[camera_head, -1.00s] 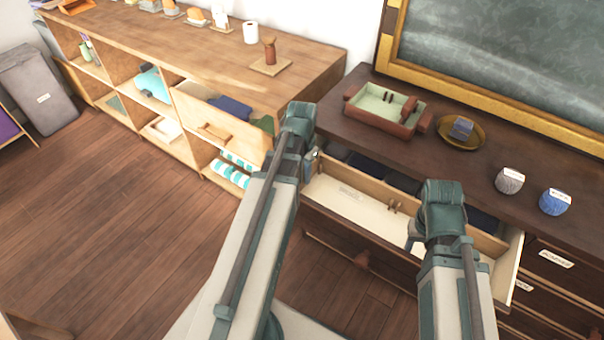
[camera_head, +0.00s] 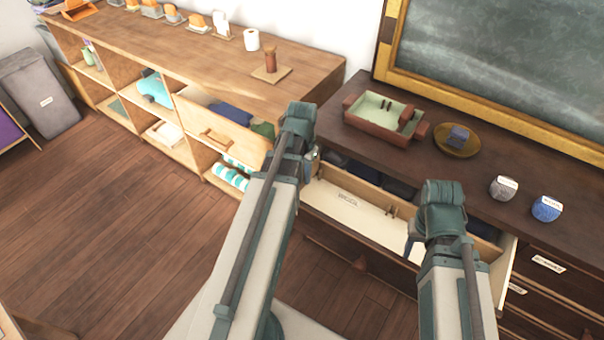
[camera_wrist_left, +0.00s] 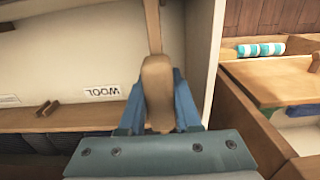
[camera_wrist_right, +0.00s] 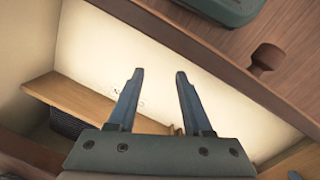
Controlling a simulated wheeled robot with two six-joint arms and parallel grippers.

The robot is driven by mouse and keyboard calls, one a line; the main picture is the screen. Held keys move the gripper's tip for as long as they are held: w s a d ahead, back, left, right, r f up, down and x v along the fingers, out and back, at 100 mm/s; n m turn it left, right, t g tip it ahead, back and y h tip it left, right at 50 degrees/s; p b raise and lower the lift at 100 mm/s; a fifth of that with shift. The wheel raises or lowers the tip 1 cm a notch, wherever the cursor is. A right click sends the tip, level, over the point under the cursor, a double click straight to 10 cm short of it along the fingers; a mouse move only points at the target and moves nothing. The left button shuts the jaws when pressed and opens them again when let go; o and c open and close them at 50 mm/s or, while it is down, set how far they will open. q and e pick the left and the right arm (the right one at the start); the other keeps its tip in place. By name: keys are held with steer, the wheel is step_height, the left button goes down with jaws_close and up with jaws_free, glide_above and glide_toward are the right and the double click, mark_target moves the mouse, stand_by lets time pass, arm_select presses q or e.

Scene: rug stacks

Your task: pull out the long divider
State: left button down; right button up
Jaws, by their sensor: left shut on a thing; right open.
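The long divider is a thin light wooden plank running along the open drawer (camera_head: 360,240). It shows in the right wrist view (camera_wrist_right: 85,103) and in the left wrist view (camera_wrist_left: 25,120). My left gripper (camera_wrist_left: 157,95) is shut on a rounded tan piece at the drawer's left end, in line with a thin wooden strip. I cannot tell whether that piece belongs to the divider. My right gripper (camera_wrist_right: 157,75) is open and empty above the drawer, its fingers overlapping the plank in view. In the head view my right wrist hides part of the drawer.
The dark cabinet top (camera_head: 405,165) behind the drawer carries a reddish-brown box (camera_head: 375,135), a bowl (camera_head: 457,148) and two yarn balls. A drawer knob (camera_wrist_right: 268,57) juts from the front. A light wooden shelf unit (camera_head: 180,55) stands at left, with floor free before it.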

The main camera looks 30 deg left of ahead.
arm_select(q)
steer(key=shift+r+p, duration=2)
steer(key=shift+r, duration=0.2)
